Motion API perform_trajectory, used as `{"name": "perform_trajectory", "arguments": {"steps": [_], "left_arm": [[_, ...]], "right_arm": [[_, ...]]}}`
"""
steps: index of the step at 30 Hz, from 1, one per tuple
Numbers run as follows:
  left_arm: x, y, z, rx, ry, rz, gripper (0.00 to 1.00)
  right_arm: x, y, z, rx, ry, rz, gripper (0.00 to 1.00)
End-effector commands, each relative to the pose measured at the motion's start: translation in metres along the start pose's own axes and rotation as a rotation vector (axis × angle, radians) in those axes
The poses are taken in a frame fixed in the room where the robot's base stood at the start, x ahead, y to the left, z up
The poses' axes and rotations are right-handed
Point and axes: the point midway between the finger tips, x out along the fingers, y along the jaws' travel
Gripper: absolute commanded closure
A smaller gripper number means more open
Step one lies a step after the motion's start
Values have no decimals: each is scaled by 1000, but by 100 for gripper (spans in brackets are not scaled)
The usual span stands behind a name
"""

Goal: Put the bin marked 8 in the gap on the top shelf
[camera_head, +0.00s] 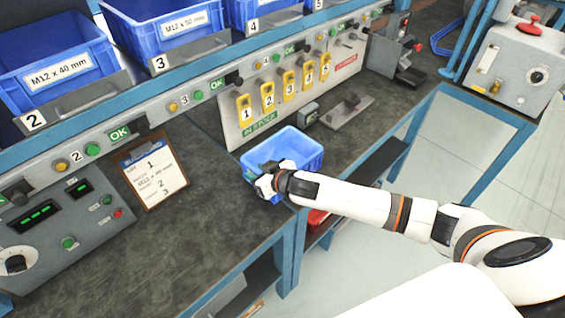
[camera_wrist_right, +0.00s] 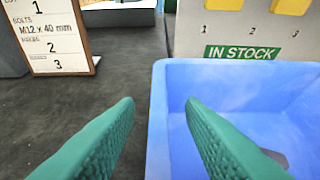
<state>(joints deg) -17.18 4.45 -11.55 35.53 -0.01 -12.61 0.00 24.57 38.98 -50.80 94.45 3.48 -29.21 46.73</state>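A blue bin (camera_head: 288,146) stands on the dark bench near its front edge; no number shows on its visible faces. My right gripper (camera_head: 264,184) is at the bin's near left side. In the right wrist view the same bin (camera_wrist_right: 230,78) fills the right side. There my right gripper's green fingers (camera_wrist_right: 160,108) are apart, the left one outside the bin and the right one over its inside, with the bin's wall between them. Whether they touch it cannot be told. A shelf with numbered places (camera_head: 165,72) holds several blue bins; no gap shows. My left gripper is not in view.
A board with yellow numbered tags (camera_head: 230,135) stands behind the bin. A clipboard sign (camera_head: 154,172) and a control box (camera_head: 60,232) stand to the left. A small grey device (camera_head: 309,114) is behind the bin.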

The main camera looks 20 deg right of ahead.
Motion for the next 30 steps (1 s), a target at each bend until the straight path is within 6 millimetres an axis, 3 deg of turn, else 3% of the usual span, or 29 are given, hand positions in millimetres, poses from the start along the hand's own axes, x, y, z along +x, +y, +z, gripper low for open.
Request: {"name": "perform_trajectory", "arguments": {"steps": [10,17,30], "left_arm": [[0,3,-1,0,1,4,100],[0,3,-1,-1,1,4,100],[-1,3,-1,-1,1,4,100]], "right_arm": [[8,0,0,0,0,1,64],[8,0,0,0,0,1,100],[5,0,7,-3,-5,1,100]]}}
